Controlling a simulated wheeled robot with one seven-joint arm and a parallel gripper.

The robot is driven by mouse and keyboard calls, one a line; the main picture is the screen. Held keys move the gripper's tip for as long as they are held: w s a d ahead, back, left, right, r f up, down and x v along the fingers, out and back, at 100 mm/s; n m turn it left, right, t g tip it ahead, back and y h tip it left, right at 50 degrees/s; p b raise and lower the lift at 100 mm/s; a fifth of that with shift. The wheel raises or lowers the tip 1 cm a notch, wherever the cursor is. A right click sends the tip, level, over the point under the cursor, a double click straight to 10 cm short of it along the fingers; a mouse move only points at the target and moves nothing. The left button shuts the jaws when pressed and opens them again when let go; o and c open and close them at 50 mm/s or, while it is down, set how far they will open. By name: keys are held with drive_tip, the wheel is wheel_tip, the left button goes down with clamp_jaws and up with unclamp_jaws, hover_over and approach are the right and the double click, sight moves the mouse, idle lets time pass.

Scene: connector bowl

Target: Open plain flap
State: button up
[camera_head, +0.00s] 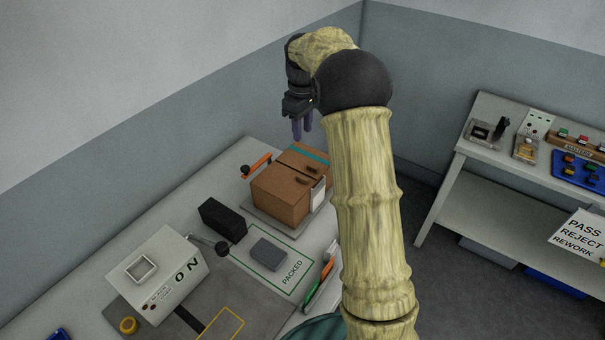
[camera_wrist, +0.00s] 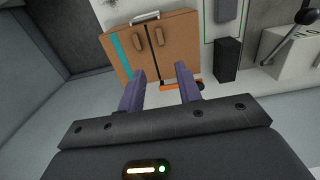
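A brown cardboard box (camera_head: 280,204) stands on the grey bench, its top flaps lying shut. The plain flap (camera_head: 282,180) is on the near left side of the top and has a small brown tab. The other flap (camera_head: 304,158) carries a teal stripe and a similar tab. In the wrist view the plain flap (camera_wrist: 182,40) is on the right and the teal-striped flap (camera_wrist: 120,56) on the left. My gripper (camera_head: 302,132) is above and behind the box, fingers pointing down, clear of it. In the wrist view its two purple fingers (camera_wrist: 160,88) are apart with nothing between them.
An orange-handled tool (camera_head: 256,166) lies beside the box. A black block (camera_head: 222,220), a grey block (camera_head: 267,254) in the PACKED outline and a white ON machine (camera_head: 158,272) stand nearer. A white label (camera_head: 318,195) is on the box's right side. A second table (camera_head: 480,160) is right.

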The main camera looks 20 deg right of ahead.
sight(302, 177)
drive_tip(key=shift+f, duration=0.1)
wheel_tip(302, 177, down, 17)
drive_tip(key=p, duration=0.4)
drive_tip(key=shift+f, duration=0.1)
clamp_jaws()
